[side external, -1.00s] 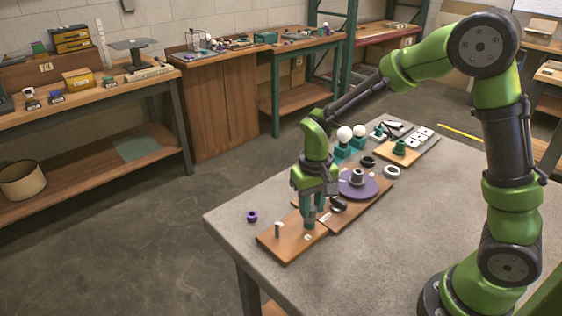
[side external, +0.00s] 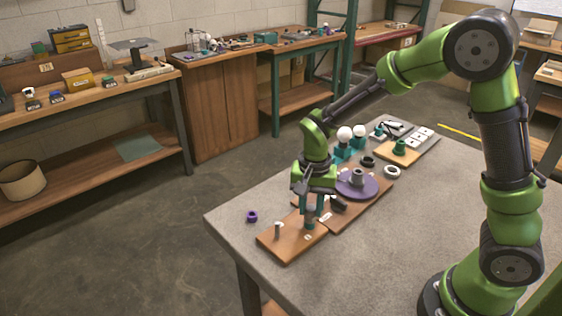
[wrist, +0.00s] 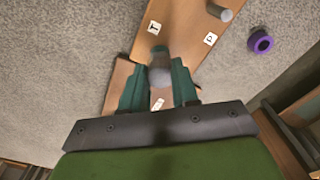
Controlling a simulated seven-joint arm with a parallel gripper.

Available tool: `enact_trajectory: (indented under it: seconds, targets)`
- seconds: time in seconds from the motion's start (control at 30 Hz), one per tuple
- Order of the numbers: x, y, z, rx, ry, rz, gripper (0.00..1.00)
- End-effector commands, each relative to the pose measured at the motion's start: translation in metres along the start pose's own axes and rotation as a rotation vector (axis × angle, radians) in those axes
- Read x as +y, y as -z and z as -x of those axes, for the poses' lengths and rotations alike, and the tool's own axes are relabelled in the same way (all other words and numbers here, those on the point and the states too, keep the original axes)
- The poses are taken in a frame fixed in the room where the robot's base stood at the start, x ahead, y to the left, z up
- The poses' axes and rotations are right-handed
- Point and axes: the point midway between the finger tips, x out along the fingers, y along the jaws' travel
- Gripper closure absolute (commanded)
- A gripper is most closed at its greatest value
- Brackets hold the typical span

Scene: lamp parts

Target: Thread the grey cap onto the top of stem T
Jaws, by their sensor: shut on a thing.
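My gripper (wrist: 158,88) points down over the near wooden board (wrist: 180,30), and its two teal fingers are shut on the grey cap (wrist: 159,76). In the side view my gripper (side external: 311,217) stands at the right part of that board. The cap is at the board's T label (wrist: 153,28) end, where stem T stands. Stem T is mostly hidden by the cap and fingers. I cannot tell how far the cap sits on the stem. A second, bare stem (wrist: 220,13) stands by the P label (wrist: 210,38); it also shows in the side view (side external: 277,230).
A purple ring (side external: 252,217) lies on the grey table left of the board. Behind my gripper, a second wooden board carries a purple disc (side external: 357,184) with a grey hub. Dark and white rings (side external: 392,171) and white bulbs (side external: 344,134) stand farther back. The table's front is clear.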

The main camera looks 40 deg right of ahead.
Motion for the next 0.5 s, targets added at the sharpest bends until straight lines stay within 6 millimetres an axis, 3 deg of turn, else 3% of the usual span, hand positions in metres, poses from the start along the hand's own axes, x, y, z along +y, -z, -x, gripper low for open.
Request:
enact_trajectory:
  seconds: [0.17,0.5]
  targets:
    - [0.0023,-0.0025,-0.0043,-0.006,-0.011,-0.035,1.0]
    - [0.0014,-0.0025,-0.0051,-0.003,-0.014,-0.534,1.0]
